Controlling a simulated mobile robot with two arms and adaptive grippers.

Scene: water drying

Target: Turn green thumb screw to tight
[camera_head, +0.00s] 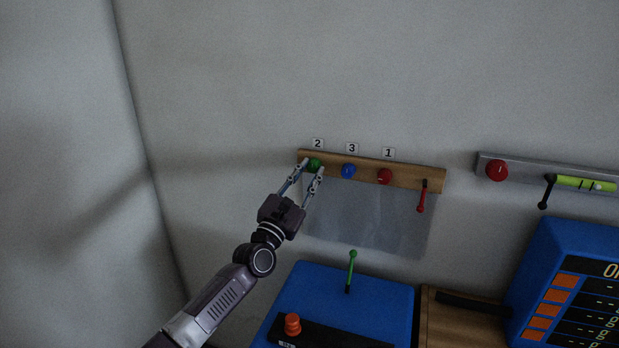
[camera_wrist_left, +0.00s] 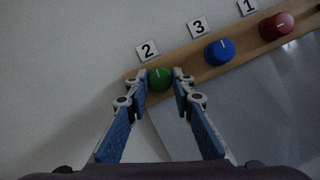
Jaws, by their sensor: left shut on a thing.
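The green thumb screw (camera_head: 315,164) sits at the left end of a wooden rail on the wall, under the label 2. It also shows in the left wrist view (camera_wrist_left: 160,79), with a light line on its face. My left gripper (camera_head: 312,169) is shut on the green screw, with one fingertip on each side of it. In the left wrist view the two fingers (camera_wrist_left: 162,82) flank the screw. How tight the screw is cannot be told. My right gripper is not in view.
On the same wooden rail (camera_head: 408,176) are a blue screw (camera_head: 348,171), a red screw (camera_head: 384,176) and a red lever (camera_head: 422,196). A clear sheet (camera_head: 365,222) hangs below. A blue box (camera_head: 380,296) with a green lever (camera_head: 351,270) stands beneath. A blue panel (camera_head: 548,255) is at right.

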